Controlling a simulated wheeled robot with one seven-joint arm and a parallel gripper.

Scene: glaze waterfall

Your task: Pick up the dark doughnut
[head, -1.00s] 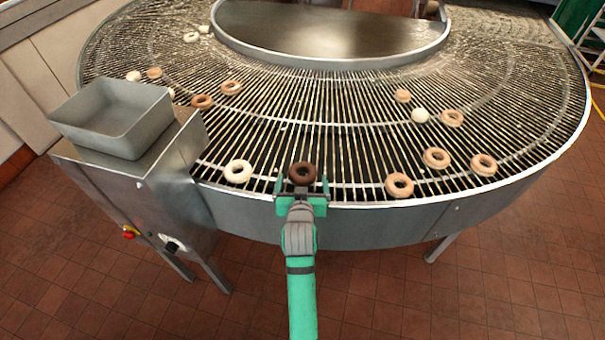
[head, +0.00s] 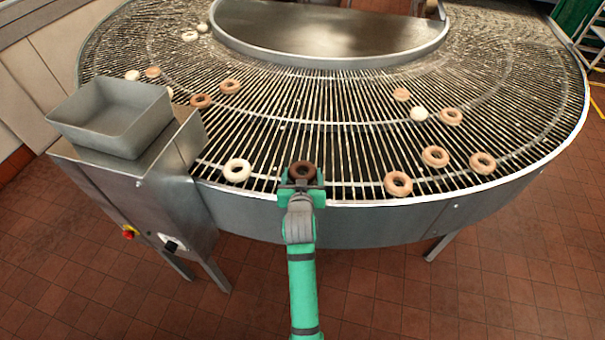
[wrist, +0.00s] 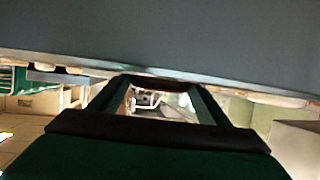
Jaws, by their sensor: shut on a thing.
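The dark doughnut (head: 303,164) is at the front edge of the wire conveyor (head: 345,150) in the head view. My gripper (head: 302,178) comes from the front and is shut on it, with a finger at each side. In the wrist view my gripper (wrist: 160,92) shows its two fingers converging. A thin brown strip of the dark doughnut (wrist: 160,82) shows between the tips; the rest of it is hidden. I cannot tell whether it is clear of the wires.
A white doughnut (head: 237,170) lies to the left and a brown doughnut (head: 390,184) to the right, both apart from my gripper. Several other doughnuts are scattered over the conveyor. A grey bin (head: 108,128) stands on a metal stand at left.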

